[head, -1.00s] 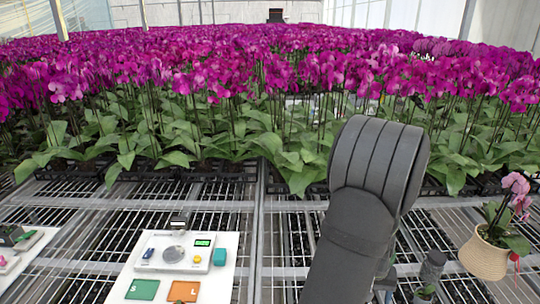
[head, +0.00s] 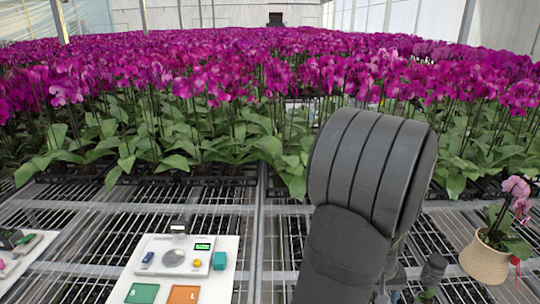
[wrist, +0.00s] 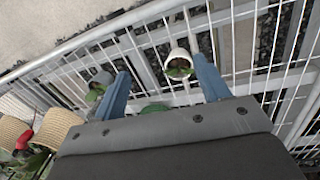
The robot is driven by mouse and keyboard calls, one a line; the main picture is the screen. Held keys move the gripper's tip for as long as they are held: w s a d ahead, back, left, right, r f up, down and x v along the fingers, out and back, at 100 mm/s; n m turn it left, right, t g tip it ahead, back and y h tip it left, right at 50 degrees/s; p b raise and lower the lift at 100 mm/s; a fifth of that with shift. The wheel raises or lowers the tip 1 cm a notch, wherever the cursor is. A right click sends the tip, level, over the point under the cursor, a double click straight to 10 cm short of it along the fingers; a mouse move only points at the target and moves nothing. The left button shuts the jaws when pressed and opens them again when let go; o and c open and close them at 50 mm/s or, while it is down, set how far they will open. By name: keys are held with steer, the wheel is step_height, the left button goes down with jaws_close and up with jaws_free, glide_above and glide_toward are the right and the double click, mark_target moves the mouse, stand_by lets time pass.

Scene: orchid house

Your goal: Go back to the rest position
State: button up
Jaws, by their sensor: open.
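My gripper (wrist: 162,88) shows in the wrist view, with its two blue fingers wide apart and nothing between them. It hangs above the wire bench (wrist: 140,50). Beyond the left finger is a small grey pot with a green plant (wrist: 99,80). Beside the right finger is a small white pot with a green plant (wrist: 180,62). A green thing (wrist: 154,108) shows partly over the palm's edge. In the head view my dark arm stands right of centre and hides most of the gripper.
A white board with a scale (head: 173,261), a green S pad (head: 142,293) and an orange L pad (head: 184,294) lies left of my arm. A woven pot with a pink orchid (head: 484,260) stands at right. Dense magenta orchids (head: 220,80) fill the back. Bare bench (head: 80,225) shows at left.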

steer(key=w+a+n, duration=0.3)
steer(key=w+a, duration=0.3)
steer(key=a, duration=0.7)
steer(key=w+a+n+t, duration=0.1)
steer(key=w+a+n, duration=0.3)
steer(key=w+a, duration=0.3)
steer(key=shift+w+a+n, duration=0.2)
steer(key=shift+a+n, duration=0.1)
steer(key=shift+a, duration=2.55)
